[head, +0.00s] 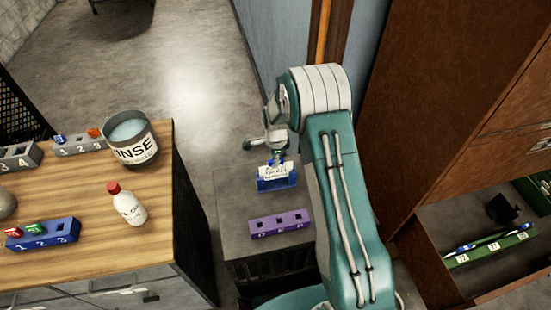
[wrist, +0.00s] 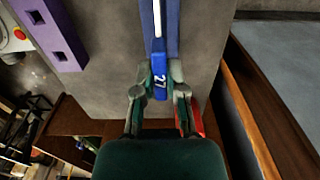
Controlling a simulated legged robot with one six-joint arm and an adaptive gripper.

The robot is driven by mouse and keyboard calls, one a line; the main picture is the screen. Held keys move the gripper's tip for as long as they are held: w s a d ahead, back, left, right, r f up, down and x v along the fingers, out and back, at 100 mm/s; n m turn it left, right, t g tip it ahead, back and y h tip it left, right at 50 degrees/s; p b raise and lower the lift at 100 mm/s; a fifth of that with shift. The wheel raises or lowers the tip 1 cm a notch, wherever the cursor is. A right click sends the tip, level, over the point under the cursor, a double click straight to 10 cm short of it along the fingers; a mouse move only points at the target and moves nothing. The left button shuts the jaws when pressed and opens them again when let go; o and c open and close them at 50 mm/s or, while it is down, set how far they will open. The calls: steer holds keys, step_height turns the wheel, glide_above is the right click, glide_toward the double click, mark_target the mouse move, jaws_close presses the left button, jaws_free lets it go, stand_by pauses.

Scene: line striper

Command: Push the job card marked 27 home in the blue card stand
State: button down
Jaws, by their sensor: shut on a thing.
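The job card marked 27 shows its blue tab (wrist: 159,84) in the wrist view, with a thin white edge running up from it. My gripper (wrist: 159,73) has one finger on each side of this tab and is shut on it. The blue card stand (wrist: 173,30) lies just beyond the tab, along the white edge. In the head view the blue card stand (head: 277,184) is on the grey top, with a white card upright in it. My gripper (head: 277,157) is right above the stand there. How deep the card sits is hard to tell.
A purple block with square holes (head: 280,223) stands on the same grey top (head: 232,210), nearer than the stand. A wooden bench at left bears a RINSE pot (head: 131,140), a red-capped bottle (head: 127,204) and a blue block (head: 42,234). A brown cabinet (head: 440,90) stands at right.

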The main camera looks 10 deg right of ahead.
steer(key=shift+f, duration=1.45)
stand_by(0.4)
steer(key=shift+c, duration=1.5)
jaws_free()
steer(key=shift+r, duration=3.55)
